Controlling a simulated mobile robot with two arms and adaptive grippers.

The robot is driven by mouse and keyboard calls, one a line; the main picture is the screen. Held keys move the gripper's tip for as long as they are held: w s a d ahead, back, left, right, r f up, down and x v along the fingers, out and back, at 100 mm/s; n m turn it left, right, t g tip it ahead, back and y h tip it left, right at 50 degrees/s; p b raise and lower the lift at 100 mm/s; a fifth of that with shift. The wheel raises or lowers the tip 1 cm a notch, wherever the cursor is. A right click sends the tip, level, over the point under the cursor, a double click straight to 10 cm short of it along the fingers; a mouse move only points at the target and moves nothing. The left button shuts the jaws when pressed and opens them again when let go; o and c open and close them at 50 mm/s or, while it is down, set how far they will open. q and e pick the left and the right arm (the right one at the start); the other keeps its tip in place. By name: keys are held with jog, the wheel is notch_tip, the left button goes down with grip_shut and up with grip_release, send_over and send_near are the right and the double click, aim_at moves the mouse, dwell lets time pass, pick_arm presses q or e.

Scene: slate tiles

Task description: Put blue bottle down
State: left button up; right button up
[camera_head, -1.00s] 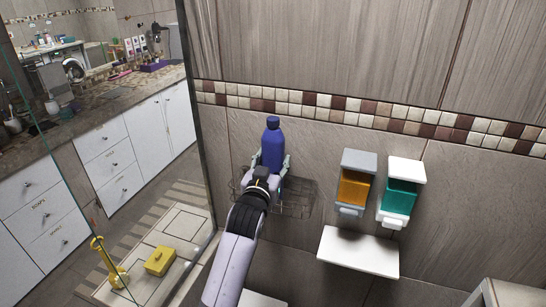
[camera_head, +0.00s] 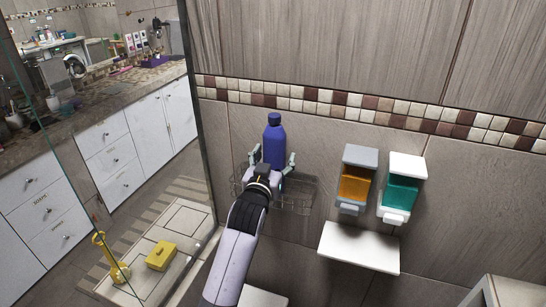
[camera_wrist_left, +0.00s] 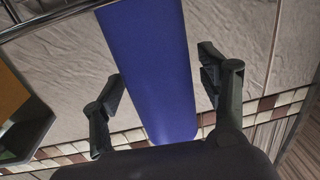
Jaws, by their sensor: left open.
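The blue bottle (camera_head: 273,143) stands upright in the wire rack (camera_head: 296,194) on the tiled wall, in the head view. My left gripper (camera_head: 274,163) is open in front of it, with one finger out to each side of the bottle. In the left wrist view the bottle (camera_wrist_left: 152,65) fills the middle, between the spread fingers of the gripper (camera_wrist_left: 165,95). Gaps show between the fingers and the bottle there. The bottle's base is hidden behind the gripper in the head view. My right gripper is in neither view.
Two wall dispensers, one orange (camera_head: 354,187) and one teal (camera_head: 400,190), hang right of the rack above a white shelf (camera_head: 359,248). A glass panel edge (camera_head: 203,120) stands to the left. A yellow box (camera_head: 160,255) lies beyond it, low down.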

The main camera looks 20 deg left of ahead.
pick_arm(q)
jog(key=shift+r, duration=0.2)
jog(key=shift+s+f, duration=0.15)
jog(key=shift+s, duration=0.3)
jog(key=s+b, duration=0.2)
jog(key=s, duration=0.9)
jog(key=shift+d+b, duration=0.35)
jog(key=shift+b, duration=0.05)
